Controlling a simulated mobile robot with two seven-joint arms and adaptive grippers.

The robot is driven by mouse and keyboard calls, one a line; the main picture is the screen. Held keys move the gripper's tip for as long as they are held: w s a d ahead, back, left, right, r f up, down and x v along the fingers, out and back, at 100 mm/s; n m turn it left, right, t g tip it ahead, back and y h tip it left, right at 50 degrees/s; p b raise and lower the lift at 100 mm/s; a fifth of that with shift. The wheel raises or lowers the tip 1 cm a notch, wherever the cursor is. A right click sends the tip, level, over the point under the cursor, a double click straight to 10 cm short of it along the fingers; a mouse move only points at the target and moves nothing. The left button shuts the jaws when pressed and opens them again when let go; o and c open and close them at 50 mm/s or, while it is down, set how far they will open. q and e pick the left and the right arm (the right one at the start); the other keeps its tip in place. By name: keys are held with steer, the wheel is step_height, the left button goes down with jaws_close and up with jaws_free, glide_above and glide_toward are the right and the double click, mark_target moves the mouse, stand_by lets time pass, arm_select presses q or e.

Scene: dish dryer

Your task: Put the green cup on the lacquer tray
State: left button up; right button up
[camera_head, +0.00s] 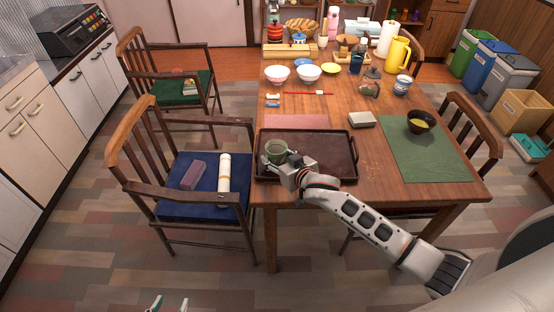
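The green cup (276,147) is upright over the left part of the dark lacquer tray (331,139), which lies at the near left of the wooden table. I cannot tell whether its base touches the tray. My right gripper (283,160), its arm reaching in from the lower right, is at the near side of the cup and looks shut on it. The fingertips are partly hidden by the cup and the gripper body. My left gripper (168,304) shows only as two separated fingertips at the bottom edge, open and empty, over the floor.
A green mat (427,165) with a dark bowl (421,122) lies right of the tray. A pale box (362,120) sits behind the tray's right corner. Bowls, jugs and bottles crowd the far end. Chairs stand at both sides; the left one has a blue cushion (207,205).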

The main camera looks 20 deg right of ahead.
steer(key=shift+f, duration=0.2)
steer(key=shift+f, duration=0.15)
steer(key=o, duration=1.3)
steer(key=shift+r, duration=0.3)
steer(key=p+v, duration=0.2)
steer(key=v, duration=1)
steer(key=shift+f, duration=0.1)
